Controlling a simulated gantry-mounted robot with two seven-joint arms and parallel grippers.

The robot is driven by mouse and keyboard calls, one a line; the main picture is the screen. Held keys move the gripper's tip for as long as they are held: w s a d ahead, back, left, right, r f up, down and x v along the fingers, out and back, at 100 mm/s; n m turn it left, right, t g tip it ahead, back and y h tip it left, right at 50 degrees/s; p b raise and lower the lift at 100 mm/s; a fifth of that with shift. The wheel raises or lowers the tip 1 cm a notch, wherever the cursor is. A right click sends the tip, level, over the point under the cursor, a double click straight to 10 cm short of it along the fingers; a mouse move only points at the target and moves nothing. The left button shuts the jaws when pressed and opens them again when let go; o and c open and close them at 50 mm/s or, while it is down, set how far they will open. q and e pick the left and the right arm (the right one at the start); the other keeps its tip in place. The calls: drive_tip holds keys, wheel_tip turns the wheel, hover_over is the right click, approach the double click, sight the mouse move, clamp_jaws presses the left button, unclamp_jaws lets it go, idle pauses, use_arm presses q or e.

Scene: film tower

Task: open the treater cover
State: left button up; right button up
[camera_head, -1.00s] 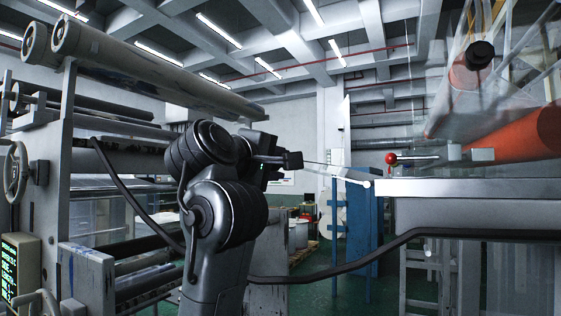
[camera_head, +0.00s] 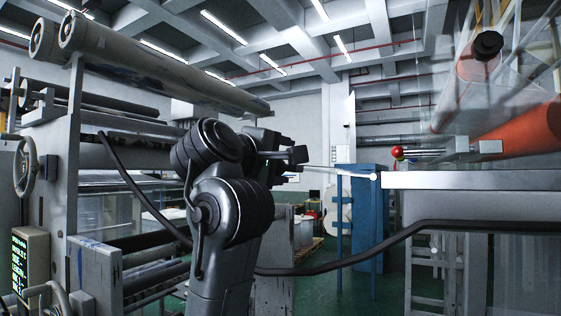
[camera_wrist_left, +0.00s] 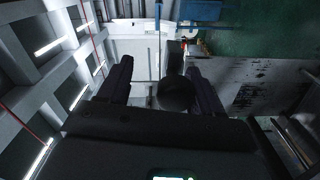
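I cannot tell for certain which part is the treater cover. Clear panels (camera_head: 455,95) stand around orange rollers on the machine at right, beside a metal rod with a red ball end (camera_head: 397,152). My left gripper (camera_head: 291,168) is at the middle of the head view, left of the red ball and apart from it. In the left wrist view its two fingers (camera_wrist_left: 161,85) are spread apart. A dark round part (camera_wrist_left: 176,92) shows between them; I cannot tell whether it is touched or lies behind. My right gripper is not in view.
A roller machine (camera_head: 58,150) with a handwheel (camera_head: 25,166) stands left of my arm. A grey ledge (camera_head: 470,181) and a dark curved pipe (camera_head: 400,238) cross at right. A blue frame (camera_head: 365,215) stands behind on green floor.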

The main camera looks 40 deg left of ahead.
use_arm(q)
drive_tip(key=shift+s+a+r, duration=0.15)
drive_tip(key=shift+s, duration=0.05)
drive_tip(key=s+d+b, duration=0.2)
drive_tip(key=s+b, duration=0.1)
drive_tip(key=s, duration=0.7)
drive_tip(key=shift+s+b, duration=0.15)
drive_tip(key=shift+b, duration=0.2)
